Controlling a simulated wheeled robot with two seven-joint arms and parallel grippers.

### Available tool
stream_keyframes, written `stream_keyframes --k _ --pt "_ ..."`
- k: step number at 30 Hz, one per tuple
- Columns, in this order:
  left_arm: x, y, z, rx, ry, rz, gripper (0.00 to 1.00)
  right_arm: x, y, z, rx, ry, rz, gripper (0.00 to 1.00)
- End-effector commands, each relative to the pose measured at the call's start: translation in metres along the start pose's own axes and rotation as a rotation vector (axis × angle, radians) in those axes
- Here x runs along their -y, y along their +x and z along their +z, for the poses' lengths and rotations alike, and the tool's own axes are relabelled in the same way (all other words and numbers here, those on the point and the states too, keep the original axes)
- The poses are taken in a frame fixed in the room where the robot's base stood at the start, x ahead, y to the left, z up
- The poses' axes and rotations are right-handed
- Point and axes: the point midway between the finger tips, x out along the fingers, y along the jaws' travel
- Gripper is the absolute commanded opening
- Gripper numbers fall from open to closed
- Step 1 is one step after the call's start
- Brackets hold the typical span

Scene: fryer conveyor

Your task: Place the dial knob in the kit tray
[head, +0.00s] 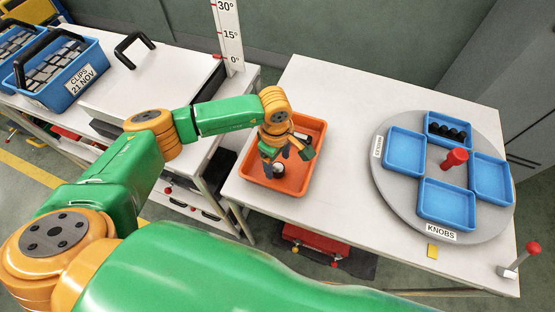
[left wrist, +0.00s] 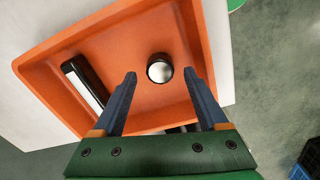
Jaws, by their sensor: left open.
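The dial knob (left wrist: 159,68), round with a pale metallic face and black rim, lies on the floor of the orange tray (left wrist: 120,35), which I take for the kit tray. In the head view the knob (head: 278,170) shows below my left gripper (head: 287,158), inside the orange tray (head: 262,181). My left gripper (left wrist: 163,76) is open and points down into the tray. In the left wrist view the knob appears between its fingertips, with a gap on each side. My right gripper is not in view.
A long black part with a silver face (left wrist: 85,88) lies in the orange tray. A grey turntable (head: 438,165) to the right bears blue trays, one with several black knobs (head: 450,132). A blue clips bin (head: 68,87) is far left.

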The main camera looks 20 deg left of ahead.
Motion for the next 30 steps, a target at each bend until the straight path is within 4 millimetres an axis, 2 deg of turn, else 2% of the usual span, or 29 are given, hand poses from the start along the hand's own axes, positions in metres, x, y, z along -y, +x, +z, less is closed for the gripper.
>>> stream_keyframes --k 5,9,12,15,19,30 --pt "-0.003 -0.039 -0.001 -0.001 0.001 0.010 0.76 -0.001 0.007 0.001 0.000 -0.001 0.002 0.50" --pt "-0.002 -0.078 0.000 -0.001 0.000 0.010 0.76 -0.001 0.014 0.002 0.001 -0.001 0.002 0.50" --pt "-0.002 -0.100 0.000 -0.002 0.000 0.008 0.76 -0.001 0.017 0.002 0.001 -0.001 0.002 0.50" --pt "-0.001 -0.113 0.000 -0.001 0.000 0.005 0.76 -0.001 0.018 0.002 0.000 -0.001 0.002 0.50" --pt "0.000 -0.119 0.000 -0.001 0.000 0.003 0.76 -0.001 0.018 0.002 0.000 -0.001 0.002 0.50" --pt "0.000 -0.119 0.000 -0.001 0.000 0.002 0.76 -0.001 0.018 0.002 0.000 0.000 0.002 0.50"
